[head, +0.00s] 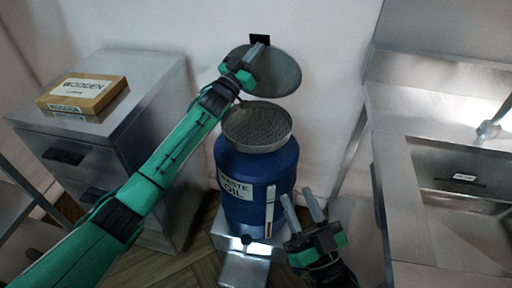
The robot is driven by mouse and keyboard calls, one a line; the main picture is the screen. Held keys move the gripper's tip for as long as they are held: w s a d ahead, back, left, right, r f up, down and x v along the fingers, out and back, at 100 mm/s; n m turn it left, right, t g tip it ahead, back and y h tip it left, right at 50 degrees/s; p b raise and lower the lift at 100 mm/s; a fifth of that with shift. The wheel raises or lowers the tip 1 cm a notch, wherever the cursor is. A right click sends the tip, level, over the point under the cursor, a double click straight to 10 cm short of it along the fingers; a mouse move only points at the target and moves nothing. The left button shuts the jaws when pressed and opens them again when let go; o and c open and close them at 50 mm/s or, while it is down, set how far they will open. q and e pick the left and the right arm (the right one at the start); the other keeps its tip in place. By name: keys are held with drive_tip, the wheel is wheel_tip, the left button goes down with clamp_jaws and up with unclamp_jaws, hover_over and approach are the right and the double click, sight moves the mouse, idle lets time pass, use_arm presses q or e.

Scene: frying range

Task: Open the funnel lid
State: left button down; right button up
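The blue waste oil drum (232,176) stands upright in the middle of the head view. On its top sits a round funnel with a mesh screen (257,125). The round grey funnel lid (278,72) is raised, standing tilted up behind the funnel, with the mesh uncovered. A black tab (260,39) shows at the lid's upper edge. My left gripper (254,51) is at the lid's upper left, its fingers pointing at the black tab; whether they grip it is unclear. My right gripper (300,200) is open and empty, low in front of the drum's right side.
A metal cabinet (150,75) at left carries a box labelled WOODEN (84,95). A metal step (245,268) is in front of the drum. A steel counter with a basin (420,125) fills the right side. The wall is close behind the lid.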

sight(260, 39)
use_arm(q)
drive_tip(key=shift+w+r, duration=0.15)
drive_tip(key=shift+w, duration=0.05)
drive_tip(key=shift+d, duration=0.1)
drive_tip(key=w, duration=0.1)
drive_tip(key=w+b, duration=0.1)
drive_tip(key=w+d+r+b, duration=0.1)
drive_tip(key=shift+w, duration=0.15)
drive_tip(key=shift+w+d+r, duration=0.15)
drive_tip(key=shift+w+r, duration=0.15)
drive_tip(key=shift+w, duration=0.15)
